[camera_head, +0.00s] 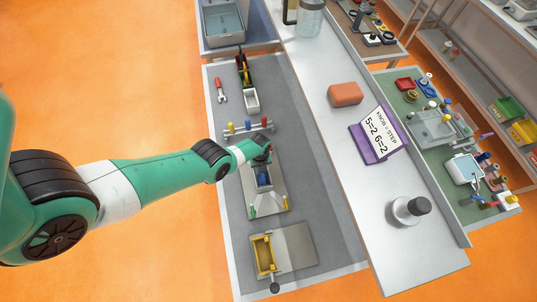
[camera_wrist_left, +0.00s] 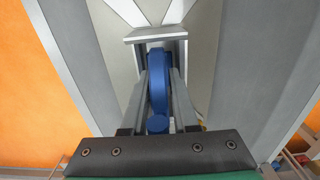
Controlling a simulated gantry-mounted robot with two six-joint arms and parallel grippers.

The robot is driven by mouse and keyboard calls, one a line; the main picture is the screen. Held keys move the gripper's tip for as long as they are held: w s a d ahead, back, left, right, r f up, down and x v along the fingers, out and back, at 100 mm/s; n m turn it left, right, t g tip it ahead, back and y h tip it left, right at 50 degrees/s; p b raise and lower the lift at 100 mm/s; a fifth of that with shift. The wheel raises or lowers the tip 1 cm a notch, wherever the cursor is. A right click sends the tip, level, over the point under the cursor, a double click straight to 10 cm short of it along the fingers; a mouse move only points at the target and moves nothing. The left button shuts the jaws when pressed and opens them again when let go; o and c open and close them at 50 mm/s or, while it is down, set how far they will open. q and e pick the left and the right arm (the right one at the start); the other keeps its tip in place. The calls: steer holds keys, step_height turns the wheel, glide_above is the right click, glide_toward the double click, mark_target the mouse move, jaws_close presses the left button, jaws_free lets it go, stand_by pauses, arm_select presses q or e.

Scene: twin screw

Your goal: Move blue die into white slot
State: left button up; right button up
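The blue die (camera_wrist_left: 160,85) sits between the two fingers of my left gripper (camera_wrist_left: 160,100) in the left wrist view. A finger lies close along each side of it; whether they press on it cannot be told. Its far end meets a pale grey-white block (camera_wrist_left: 158,36). In the head view my left gripper (camera_head: 262,153) hangs over the middle of the grey bench, and blue (camera_head: 263,178) shows just below it in a grey fixture. I cannot tell for sure which part is the white slot; a white open box (camera_head: 251,99) stands farther back. My right gripper is out of view.
A rack with blue, yellow and red pegs (camera_head: 248,127) stands behind the gripper. A yellow-lined box (camera_head: 264,254) is at the front. A red wrench (camera_head: 221,90) lies at back left. A purple-framed sign (camera_head: 378,136) and an orange block (camera_head: 345,94) are on the raised shelf.

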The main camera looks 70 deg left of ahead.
arm_select(q)
jaws_close()
stand_by(1.4)
steer(key=shift+o, duration=2.2)
jaws_free()
steer(key=shift+a, duration=0.1)
steer(key=shift+r, duration=0.1)
